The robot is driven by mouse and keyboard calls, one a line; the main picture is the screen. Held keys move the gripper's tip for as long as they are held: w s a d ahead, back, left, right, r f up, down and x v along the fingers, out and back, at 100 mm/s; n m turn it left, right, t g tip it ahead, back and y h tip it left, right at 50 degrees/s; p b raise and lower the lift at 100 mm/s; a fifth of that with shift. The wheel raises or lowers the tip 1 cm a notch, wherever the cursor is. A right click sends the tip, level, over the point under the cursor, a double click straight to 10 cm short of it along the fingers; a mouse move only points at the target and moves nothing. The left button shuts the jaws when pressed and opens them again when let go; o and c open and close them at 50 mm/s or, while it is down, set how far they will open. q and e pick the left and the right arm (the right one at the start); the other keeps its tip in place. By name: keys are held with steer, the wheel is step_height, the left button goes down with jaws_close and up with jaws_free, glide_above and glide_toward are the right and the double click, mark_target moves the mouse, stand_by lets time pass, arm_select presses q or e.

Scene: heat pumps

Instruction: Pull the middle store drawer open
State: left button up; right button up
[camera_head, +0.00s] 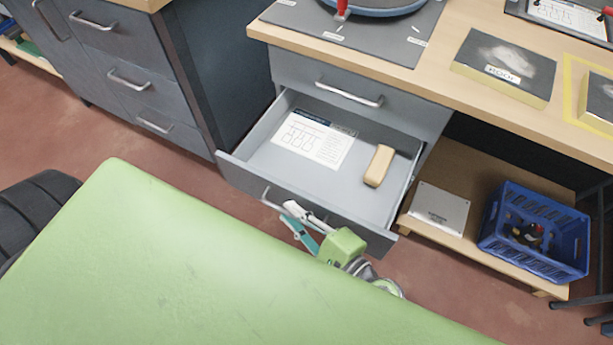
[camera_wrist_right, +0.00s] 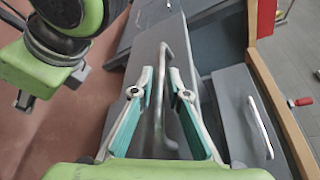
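The grey store drawer (camera_head: 232,172) below the top drawer stands pulled out, its inside showing. Its bar handle (camera_head: 268,200) is on the front panel, partly hidden by my right gripper (camera_head: 288,212). In the right wrist view the handle (camera_wrist_right: 159,100) runs between the two teal-padded fingers of my right gripper (camera_wrist_right: 161,82). The fingers are apart, with a visible gap on each side of the bar. A printed sheet (camera_head: 313,139) and a tan block (camera_head: 379,166) lie in the drawer.
The top drawer (camera_head: 310,82) above is shut, its handle (camera_head: 349,94) free. A dark cabinet (camera_head: 130,60) stands to the left. A lower shelf to the right holds a metal plate (camera_head: 440,208) and a blue crate (camera_head: 535,232). The wooden worktop (camera_head: 440,82) overhangs.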

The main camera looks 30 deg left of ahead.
steer(key=v, duration=1.1)
steer(key=shift+d, duration=0.3)
